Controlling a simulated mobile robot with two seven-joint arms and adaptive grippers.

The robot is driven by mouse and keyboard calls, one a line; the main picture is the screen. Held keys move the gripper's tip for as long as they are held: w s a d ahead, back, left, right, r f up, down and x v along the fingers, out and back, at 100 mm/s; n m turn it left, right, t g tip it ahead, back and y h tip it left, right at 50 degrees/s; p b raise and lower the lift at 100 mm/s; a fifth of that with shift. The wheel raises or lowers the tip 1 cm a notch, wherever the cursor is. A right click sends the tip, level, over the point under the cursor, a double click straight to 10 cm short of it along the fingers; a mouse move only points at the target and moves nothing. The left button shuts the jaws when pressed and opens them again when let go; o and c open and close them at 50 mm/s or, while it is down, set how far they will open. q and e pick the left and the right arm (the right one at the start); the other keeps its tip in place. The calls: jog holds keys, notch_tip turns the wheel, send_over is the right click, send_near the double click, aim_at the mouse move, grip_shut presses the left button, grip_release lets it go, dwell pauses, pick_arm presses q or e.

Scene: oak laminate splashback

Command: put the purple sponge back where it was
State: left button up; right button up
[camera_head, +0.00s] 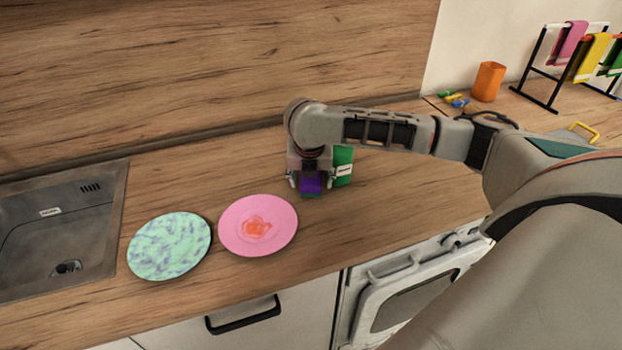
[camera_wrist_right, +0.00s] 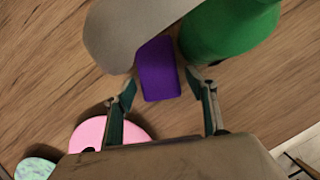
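The purple sponge (camera_head: 311,187) is at my right gripper on the wooden counter, in front of a green bottle-like thing with a white label (camera_head: 343,170). My right gripper (camera_head: 311,181) points down over the sponge, with one finger on each side. In the right wrist view the purple sponge (camera_wrist_right: 158,70) lies between the spread fingertips of the right gripper (camera_wrist_right: 162,82), with a visible gap on both sides. The green thing (camera_wrist_right: 228,28) is close beyond the right finger. I cannot tell whether the sponge rests on the counter. My left gripper is out of view.
A pink plate with an orange-red stain (camera_head: 282,238) and a mint marbled plate (camera_head: 150,262) lie left of the gripper, beside the sink (camera_head: 105,215). An orange cup (camera_head: 488,82) and a cloth rack (camera_head: 537,98) stand at back right. The counter's front is clear.

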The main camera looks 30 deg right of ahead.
jog(key=shift+r, duration=0.15)
jog(key=shift+r, duration=0.3)
jog(key=v, duration=1.1)
jog(key=shift+r, duration=0.25)
jog(key=shift+s, duration=0.1)
jog(key=shift+a, duration=0.1)
